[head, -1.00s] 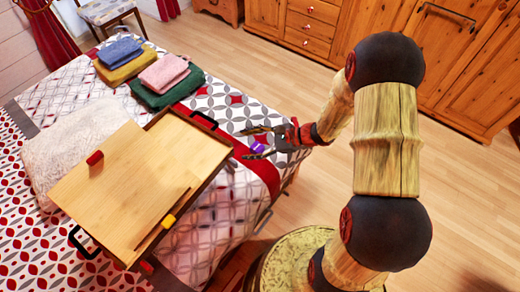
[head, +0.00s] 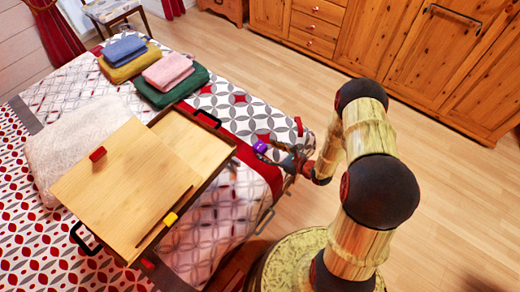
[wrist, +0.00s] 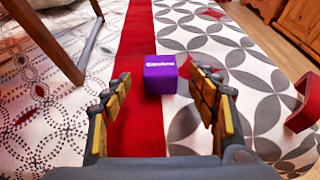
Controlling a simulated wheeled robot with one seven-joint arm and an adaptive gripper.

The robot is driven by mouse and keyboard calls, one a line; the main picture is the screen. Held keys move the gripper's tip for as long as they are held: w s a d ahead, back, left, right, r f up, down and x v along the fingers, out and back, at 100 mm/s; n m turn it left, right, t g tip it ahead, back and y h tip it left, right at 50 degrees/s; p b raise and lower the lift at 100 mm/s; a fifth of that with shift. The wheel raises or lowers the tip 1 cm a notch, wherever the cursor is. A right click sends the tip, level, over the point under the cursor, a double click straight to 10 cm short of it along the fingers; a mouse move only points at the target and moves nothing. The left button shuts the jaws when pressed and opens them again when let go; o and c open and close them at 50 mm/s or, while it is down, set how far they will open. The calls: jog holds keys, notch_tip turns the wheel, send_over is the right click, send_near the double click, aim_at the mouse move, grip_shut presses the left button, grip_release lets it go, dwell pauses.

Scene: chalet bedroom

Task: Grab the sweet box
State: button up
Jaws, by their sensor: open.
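The sweet box is a small purple cube (wrist: 160,76) with white lettering. It sits on the bed cover at the edge of the red stripe. In the wrist view it lies ahead of my gripper (wrist: 160,105), centred between the two open fingers and a little beyond their tips. The jaws are empty. In the head view the purple box (head: 260,147) shows small near the bed's right edge, with my gripper (head: 272,152) close beside it. The fingers are hard to make out there.
A wooden tray (head: 205,150) with dark handles stands on the bed left of the box, a tilted board (head: 120,190) over it. Folded towels (head: 170,85) lie behind. A red object (wrist: 303,103) is at the wrist view's right. The floor (head: 290,70) is clear.

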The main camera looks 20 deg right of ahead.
aim_at(264, 149)
jog(key=b+x, duration=0.2)
jog(key=x, duration=0.2)
jog(key=shift+w+a+f, duration=0.1)
jog(key=shift+w+f, duration=0.1)
jog(key=shift+w+a, duration=0.15)
jog(key=shift+w, duration=0.15)
jog(key=c, duration=0.4)
jog(key=c, duration=0.7)
jog(key=shift+c, duration=0.7)
